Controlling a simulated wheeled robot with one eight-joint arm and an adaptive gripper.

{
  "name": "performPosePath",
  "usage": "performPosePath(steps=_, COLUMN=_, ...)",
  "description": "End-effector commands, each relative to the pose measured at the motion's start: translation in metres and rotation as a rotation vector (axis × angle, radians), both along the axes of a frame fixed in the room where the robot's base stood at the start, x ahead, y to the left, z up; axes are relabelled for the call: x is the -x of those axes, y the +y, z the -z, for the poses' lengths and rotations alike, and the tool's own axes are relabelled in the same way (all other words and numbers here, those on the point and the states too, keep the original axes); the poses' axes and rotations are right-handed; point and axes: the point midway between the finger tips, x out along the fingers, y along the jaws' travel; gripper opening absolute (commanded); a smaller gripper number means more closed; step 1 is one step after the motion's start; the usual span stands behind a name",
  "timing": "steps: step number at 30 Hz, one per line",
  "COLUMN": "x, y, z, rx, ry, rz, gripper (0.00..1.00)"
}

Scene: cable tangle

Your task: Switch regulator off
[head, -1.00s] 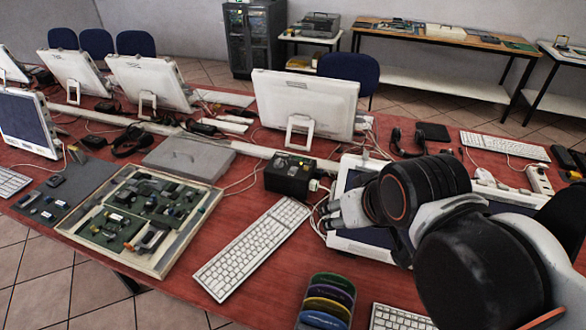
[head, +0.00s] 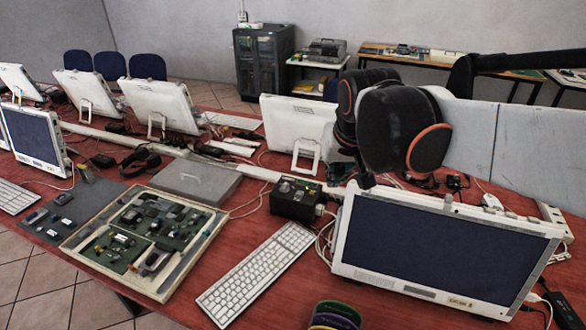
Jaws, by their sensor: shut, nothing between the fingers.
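The regulator seems to be the black box (head: 296,200) with a knob and small lights on its top panel, on the red table behind the white keyboard. Cables run from its right side. The setting of its switch is too small to tell. My gripper (head: 362,178) is above and to the right of the box, mostly hidden behind my dark arm links with orange rings. Its fingers are shut and hold nothing. It is apart from the box.
A white-framed monitor (head: 445,245) stands close at the right. The white keyboard (head: 257,272) lies in front of the box. A framed circuit-board tray (head: 77,240) and a flat grey case (head: 195,180) lie left. Grey partition panels (head: 545,150) rise behind the monitor.

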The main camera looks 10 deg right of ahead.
Motion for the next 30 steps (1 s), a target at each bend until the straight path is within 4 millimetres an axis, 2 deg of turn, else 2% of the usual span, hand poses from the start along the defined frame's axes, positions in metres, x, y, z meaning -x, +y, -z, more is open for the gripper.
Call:
performPosePath(steps=3, x=-0.030, y=-0.001, z=-0.001, rx=-0.008, ry=0.025, rz=0.029, gripper=0.00)
performPosePath(steps=14, x=-0.114, y=-0.004, z=0.017, rx=-0.031, ry=0.101, rz=0.123, gripper=0.00)
performPosePath(steps=23, x=-0.181, y=-0.006, z=0.050, rx=-0.043, ry=0.161, rz=0.204, gripper=0.00)
performPosePath(steps=30, x=-0.230, y=-0.008, z=0.090, rx=-0.051, ry=0.208, rz=0.272, gripper=0.00)
